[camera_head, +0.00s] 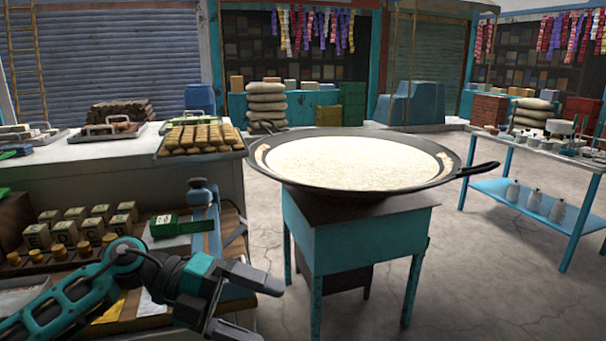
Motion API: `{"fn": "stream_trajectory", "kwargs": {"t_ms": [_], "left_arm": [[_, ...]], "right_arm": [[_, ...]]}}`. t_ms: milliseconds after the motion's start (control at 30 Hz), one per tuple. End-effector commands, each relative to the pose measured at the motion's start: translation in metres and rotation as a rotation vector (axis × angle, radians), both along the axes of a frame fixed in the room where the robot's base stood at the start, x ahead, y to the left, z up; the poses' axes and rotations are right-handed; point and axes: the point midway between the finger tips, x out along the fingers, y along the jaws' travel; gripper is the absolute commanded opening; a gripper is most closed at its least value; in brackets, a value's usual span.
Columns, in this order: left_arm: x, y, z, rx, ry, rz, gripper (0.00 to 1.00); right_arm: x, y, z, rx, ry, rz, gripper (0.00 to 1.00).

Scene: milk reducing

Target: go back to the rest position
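My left gripper (268,312) is low in the picture, left of centre, with its arm coming in from the left. Its two grey fingers are spread apart with nothing between them. It is apart from the wide dark pan (470,170), which is full of pale, grainy-looking milk (350,163). The pan rests on a teal metal stand (335,245) to the right of and beyond the gripper. My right gripper is not in view.
A counter at left carries a tray of yellow-brown blocks (200,138), small boxes (65,232) and a green box (177,226). My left arm passes over its near part. A blue table (520,197) stands at right. Grey floor (465,290) is clear between stand and table.

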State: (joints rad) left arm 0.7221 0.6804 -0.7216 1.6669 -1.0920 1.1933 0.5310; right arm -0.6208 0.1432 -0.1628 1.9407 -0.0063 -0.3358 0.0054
Motion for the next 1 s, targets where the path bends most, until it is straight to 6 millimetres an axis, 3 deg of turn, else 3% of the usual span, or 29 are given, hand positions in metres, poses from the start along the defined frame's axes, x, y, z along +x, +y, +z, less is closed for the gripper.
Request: {"fn": "stream_trajectory", "kwargs": {"t_ms": [67,167,267,367,467,633,800,900,1000], "left_arm": [[-0.007,-0.022,0.001,-0.195,0.068,0.067,1.0],[-0.006,-0.035,0.005,-0.416,0.162,0.199,1.0],[0.001,-0.033,0.002,-0.604,0.276,0.371,1.0],[0.01,-0.02,-0.014,-0.75,0.408,0.578,1.0],[0.016,0.002,-0.045,-0.849,0.557,0.812,1.0],[0.0,0.048,-0.129,-0.903,0.845,1.236,1.0],[-0.056,0.085,-0.22,-0.821,1.14,1.616,1.0],[-0.091,0.097,-0.255,-0.753,1.268,1.758,1.0],[-0.115,0.103,-0.275,-0.702,1.349,1.839,1.0]], "right_arm": [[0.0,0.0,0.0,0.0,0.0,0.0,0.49],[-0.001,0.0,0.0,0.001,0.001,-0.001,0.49],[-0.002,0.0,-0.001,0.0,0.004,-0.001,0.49],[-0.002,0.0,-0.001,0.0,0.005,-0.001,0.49],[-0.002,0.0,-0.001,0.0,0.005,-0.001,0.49],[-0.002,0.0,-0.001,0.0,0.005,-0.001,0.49],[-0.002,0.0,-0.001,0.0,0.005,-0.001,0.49],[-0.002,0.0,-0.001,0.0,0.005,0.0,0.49],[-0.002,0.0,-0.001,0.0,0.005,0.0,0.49]]}}
